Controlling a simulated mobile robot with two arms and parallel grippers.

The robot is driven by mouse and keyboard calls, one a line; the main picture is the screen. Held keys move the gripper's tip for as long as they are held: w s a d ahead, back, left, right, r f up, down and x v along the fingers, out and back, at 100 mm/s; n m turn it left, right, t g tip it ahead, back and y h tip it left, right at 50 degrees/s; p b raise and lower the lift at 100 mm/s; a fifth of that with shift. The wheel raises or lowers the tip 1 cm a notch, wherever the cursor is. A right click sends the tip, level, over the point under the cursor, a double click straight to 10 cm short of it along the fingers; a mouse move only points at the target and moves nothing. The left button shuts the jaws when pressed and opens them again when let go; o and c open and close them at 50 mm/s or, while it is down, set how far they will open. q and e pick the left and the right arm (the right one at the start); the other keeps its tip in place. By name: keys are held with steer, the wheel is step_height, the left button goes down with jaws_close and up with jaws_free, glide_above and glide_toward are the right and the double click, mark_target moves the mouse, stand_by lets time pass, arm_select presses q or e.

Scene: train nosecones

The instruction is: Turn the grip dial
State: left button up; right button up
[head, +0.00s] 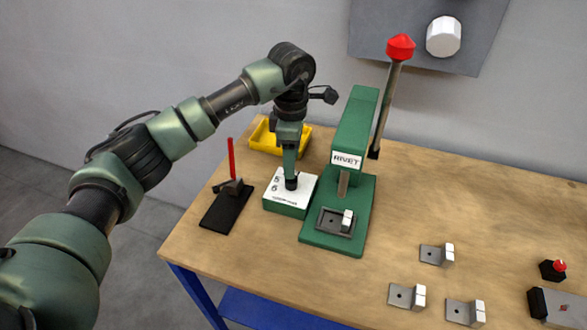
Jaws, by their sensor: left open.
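A green box with a white top (280,203) stands on the table, left of the rivet press. Its white face shows the numbers 5 and 6 near the left edge. A small black knob (291,184) sits on this face and looks like the dial; the gripper above it hides part of it. My left gripper (291,174) points straight down at the knob and is open. I cannot tell whether its fingers touch the knob. My right gripper is not in view.
The green rivet press (352,135) with its red-knobbed lever (400,47) stands close on the right. A yellow bin (265,138) is behind. A black stand with a red handle (231,160) is at left. Several metal brackets (402,295) lie at front right. The table's right rear is clear.

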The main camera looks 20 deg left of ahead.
mark_target(291, 183)
arm_select(q)
steer(key=f, duration=0.2)
steer(key=shift+s+f+p, duration=0.3)
steer(key=shift+s+p, duration=0.1)
steer(key=shift+w+f, duration=0.25)
steer(key=shift+f, duration=1.25)
jaws_close()
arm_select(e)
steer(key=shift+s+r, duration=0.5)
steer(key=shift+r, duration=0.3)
